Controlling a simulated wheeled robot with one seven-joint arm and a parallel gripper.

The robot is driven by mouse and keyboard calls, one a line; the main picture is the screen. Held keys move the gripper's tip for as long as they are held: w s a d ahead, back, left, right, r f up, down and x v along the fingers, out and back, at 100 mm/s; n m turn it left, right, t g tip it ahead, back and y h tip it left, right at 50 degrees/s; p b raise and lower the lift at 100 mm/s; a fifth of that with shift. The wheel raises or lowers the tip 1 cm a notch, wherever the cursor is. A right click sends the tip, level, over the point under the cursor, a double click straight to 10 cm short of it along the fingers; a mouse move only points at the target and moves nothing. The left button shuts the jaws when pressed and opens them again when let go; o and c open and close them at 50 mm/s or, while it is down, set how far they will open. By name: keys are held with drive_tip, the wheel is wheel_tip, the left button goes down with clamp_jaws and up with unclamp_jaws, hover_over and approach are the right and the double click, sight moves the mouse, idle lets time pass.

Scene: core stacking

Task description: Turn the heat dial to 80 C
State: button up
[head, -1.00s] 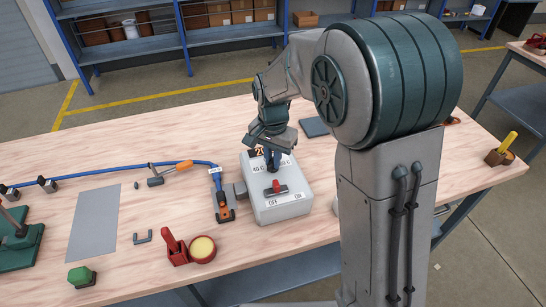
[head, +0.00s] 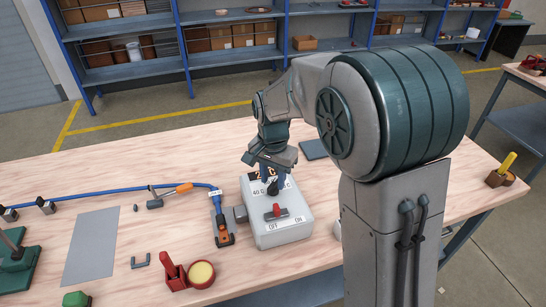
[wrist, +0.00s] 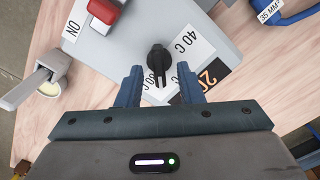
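The grey heat control box (head: 290,232) sits on the wooden table. Its black dial (wrist: 158,60) is on the top face; it also shows in the head view (head: 272,188). My gripper (wrist: 159,76) is open, with one blue finger on each side of the dial and visible gaps between. A white label (wrist: 188,42) reads 40 C. Another label (wrist: 153,86) by the knob's lower end is partly covered, and its number is hard to read. A dark display (wrist: 212,74) shows an orange 20, cut by a finger.
A red switch (head: 276,212) between OFF and ON labels is on the box's front part. A blue cable with a connector (head: 222,225) lies left of the box.

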sight(274, 184)
wheel_tip(274, 184, up, 12)
drive_tip(key=shift+r, duration=0.25)
drive_tip(key=shift+s+d, duration=0.1)
drive_tip(key=shift+d, duration=0.05)
drive_tip(key=s+d+f+n+t, duration=0.1)
drive_tip(key=s+d+f+n, duration=0.2)
drive_tip(key=s+d, duration=0.4)
drive_tip(key=s+d+f+n+t, duration=0.2)
drive_tip(key=s+d, duration=0.4)
drive_tip(key=s, duration=0.6)
drive_tip(key=shift+s+d+f+n, duration=0.15)
drive_tip(key=shift+d+f+n, duration=0.2)
drive_tip(key=shift+f+n, duration=0.2)
